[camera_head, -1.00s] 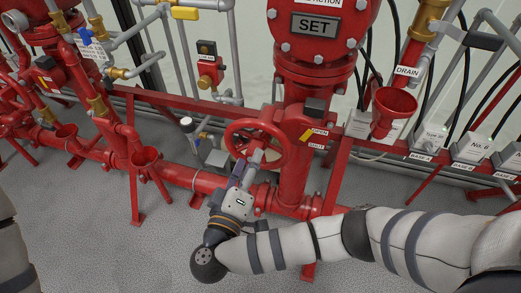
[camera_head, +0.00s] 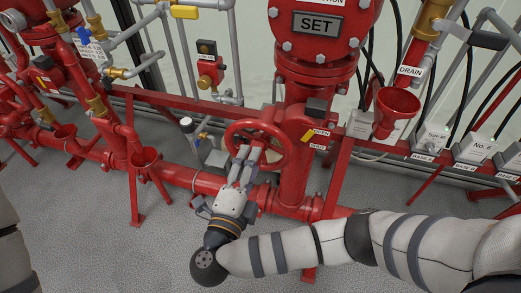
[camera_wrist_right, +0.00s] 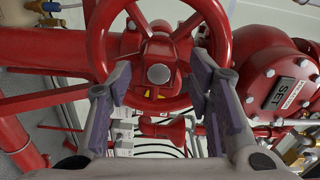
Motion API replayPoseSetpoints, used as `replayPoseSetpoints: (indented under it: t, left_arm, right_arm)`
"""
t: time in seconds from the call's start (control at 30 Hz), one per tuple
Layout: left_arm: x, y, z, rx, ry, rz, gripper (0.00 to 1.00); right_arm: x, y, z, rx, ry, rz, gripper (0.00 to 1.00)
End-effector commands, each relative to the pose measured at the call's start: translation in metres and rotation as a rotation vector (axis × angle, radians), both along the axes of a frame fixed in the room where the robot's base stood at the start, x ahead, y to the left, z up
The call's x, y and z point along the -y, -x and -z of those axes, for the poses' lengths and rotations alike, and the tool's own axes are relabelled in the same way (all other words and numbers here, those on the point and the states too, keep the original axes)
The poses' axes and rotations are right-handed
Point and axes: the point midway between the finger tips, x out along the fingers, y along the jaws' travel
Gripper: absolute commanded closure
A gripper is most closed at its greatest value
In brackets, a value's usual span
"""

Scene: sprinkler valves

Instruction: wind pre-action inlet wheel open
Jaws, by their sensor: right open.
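The red inlet handwheel (camera_head: 232,130) sits low on the central riser, in the middle of the head view. In the right wrist view the handwheel (camera_wrist_right: 97,42) faces the camera, with its grey hub and spokes in sight. My right gripper (camera_head: 249,157) is at the near, lower side of the wheel. In the right wrist view the right gripper (camera_wrist_right: 160,82) is open, one finger pad on each side of the hub, near the lower rim. Nothing is clamped between the pads, and I cannot tell whether they touch the rim. My left gripper is out of view.
A yellow pointer (camera_head: 308,135) sits beside the OPEN and SHUT labels right of the wheel. A red drain funnel (camera_head: 397,103) stands at right and another funnel (camera_head: 145,156) at left. A red frame rail runs behind the wheel. Grey floor lies in front.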

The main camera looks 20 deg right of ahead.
Motion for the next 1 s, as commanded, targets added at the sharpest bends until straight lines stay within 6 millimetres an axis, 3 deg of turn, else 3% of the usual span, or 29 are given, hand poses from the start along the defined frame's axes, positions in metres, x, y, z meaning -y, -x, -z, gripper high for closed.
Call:
replayPoseSetpoints:
  t: [0.1, 0.33, 0.57, 0.7, 0.73, 0.93, 1.0]
  left_arm:
    - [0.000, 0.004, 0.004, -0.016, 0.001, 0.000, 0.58]
    - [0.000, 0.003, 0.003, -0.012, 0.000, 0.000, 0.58]
    - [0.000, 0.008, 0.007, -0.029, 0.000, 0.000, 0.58]
    - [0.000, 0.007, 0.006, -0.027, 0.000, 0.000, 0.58]
    - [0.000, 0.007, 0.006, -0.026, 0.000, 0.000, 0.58]
    - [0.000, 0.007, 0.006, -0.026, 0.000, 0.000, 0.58]
    - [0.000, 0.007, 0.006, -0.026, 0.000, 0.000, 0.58]
  right_arm:
    - [0.000, 0.001, 0.003, 0.067, -0.101, 0.000, 0.53]
    - [0.000, 0.000, 0.001, 0.076, -0.107, 0.000, 0.53]
    - [0.018, -0.024, 0.002, 0.074, -0.103, 0.000, 0.53]
    - [0.018, -0.024, 0.001, 0.074, -0.104, -0.001, 0.53]
    - [0.018, -0.024, 0.001, 0.074, -0.104, 0.000, 0.56]
    - [0.018, -0.024, 0.001, 0.074, -0.104, 0.000, 1.00]
    - [0.018, -0.024, 0.001, 0.074, -0.104, 0.000, 1.00]
